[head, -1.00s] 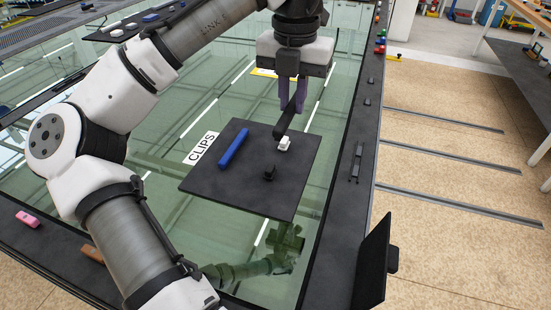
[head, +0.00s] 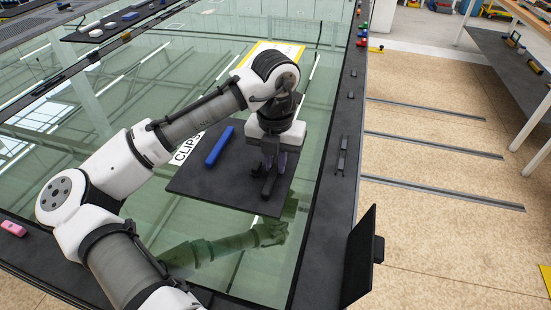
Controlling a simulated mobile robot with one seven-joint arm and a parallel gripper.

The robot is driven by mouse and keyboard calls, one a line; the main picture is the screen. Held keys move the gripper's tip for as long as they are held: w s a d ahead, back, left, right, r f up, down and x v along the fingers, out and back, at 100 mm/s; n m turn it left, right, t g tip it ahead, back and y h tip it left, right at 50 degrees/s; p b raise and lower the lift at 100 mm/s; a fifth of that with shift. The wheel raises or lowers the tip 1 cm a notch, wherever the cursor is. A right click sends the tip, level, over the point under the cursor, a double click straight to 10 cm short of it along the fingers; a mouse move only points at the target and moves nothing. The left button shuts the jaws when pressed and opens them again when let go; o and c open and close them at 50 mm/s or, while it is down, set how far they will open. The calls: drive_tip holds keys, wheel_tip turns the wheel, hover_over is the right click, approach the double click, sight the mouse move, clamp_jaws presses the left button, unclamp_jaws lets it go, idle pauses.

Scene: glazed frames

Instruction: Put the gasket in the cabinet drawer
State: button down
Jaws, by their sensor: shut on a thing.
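A blue bar (head: 219,146) lies on the mat beside a white CLIPS label (head: 187,148). Glass (head: 160,90) surrounds the mat. Small dark parts (head: 342,155) lie on the right frame edge. A pink piece (head: 13,228) is far left. The tan floor at right is mostly clear.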

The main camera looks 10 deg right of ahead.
drive_tip(key=shift+f, duration=0.1)
drive_tip(key=c, duration=1.7)
unclamp_jaws()
